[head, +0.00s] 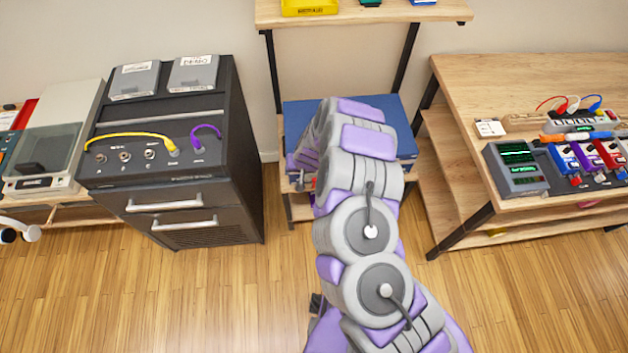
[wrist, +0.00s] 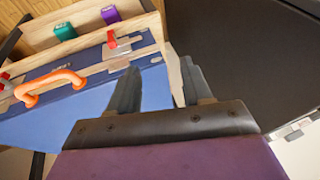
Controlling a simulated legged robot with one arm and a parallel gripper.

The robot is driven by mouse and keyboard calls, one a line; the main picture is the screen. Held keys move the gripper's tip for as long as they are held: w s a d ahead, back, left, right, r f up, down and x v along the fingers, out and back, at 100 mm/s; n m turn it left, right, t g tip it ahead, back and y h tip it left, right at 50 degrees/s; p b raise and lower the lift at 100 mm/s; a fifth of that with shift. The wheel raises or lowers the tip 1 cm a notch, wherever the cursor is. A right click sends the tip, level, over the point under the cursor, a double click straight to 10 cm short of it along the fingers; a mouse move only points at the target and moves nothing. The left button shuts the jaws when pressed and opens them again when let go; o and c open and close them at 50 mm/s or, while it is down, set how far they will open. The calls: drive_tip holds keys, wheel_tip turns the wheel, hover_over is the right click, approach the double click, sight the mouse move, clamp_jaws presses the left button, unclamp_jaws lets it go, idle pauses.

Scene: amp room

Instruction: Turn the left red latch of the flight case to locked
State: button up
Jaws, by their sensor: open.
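The blue flight case (head: 406,118) sits on a wooden shelf behind my arm, which hides much of it. In the wrist view, the case (wrist: 85,108) shows an orange handle (wrist: 48,83) on its front. The left red latch (wrist: 118,45) sits on a silver plate on the front, at the end nearest the black cabinet. Its exact angle is hard to read. My gripper (wrist: 158,68) is open and empty, its fingertips below and right of the latch in the wrist view, apart from it. In the head view my arm hides the gripper.
A black drawer cabinet (head: 185,195) stands close on the left; its dark side (wrist: 240,50) fills the wrist view's right. A wooden desk (head: 530,85) with pedals stands right. A teal box (wrist: 64,32) and a purple box (wrist: 110,14) lie beyond the case front. Foreground floor is clear.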

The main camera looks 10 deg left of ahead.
sight(314, 182)
drive_tip(key=w+d+f+t+h+p, duration=0.1)
drive_tip(key=w+d+f+t+h, duration=0.15)
drive_tip(key=d+f, duration=0.45)
drive_tip(key=shift+g, duration=0.35)
drive_tip(key=b+x, duration=0.3)
drive_tip(key=x, duration=0.2)
drive_tip(key=b+x, duration=0.3)
drive_tip(key=x, duration=0.2)
drive_tip(key=a+b+x, duration=0.1)
drive_tip(key=b+x, duration=0.2)
drive_tip(key=x, duration=0.2)
drive_tip(key=shift+b, duration=0.35)
drive_tip(key=shift+b+x, duration=0.35)
drive_tip(key=shift+x, duration=1.05)
drive_tip(key=shift+w, duration=0.1)
clamp_jaws()
drive_tip(key=shift+y, duration=0.25)
